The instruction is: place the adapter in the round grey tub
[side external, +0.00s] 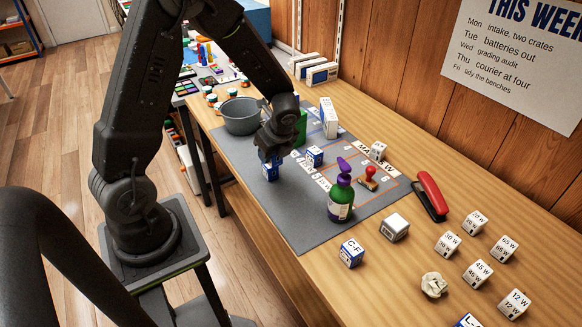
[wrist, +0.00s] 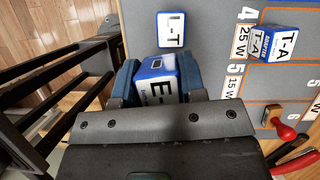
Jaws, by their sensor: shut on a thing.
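My gripper (side external: 270,158) is shut on a small blue and white box, the adapter (wrist: 158,82), whose visible label begins with "E-" and is partly hidden by the gripper. In the side view the adapter (side external: 270,172) shows below the fingers, over the left edge of the grey mat; I cannot tell whether it is clear of the surface. In the wrist view both blue fingers (wrist: 157,84) lie along its sides. The round grey tub (side external: 240,121) stands beyond my gripper, up and left in the side view. It looks empty as far as its inside shows.
Another blue and white box (side external: 314,156), marked "T-A" (wrist: 283,44), stands right of my gripper. An "L-T" label (wrist: 171,29) shows ahead. Small jars (side external: 217,98) sit by the tub.

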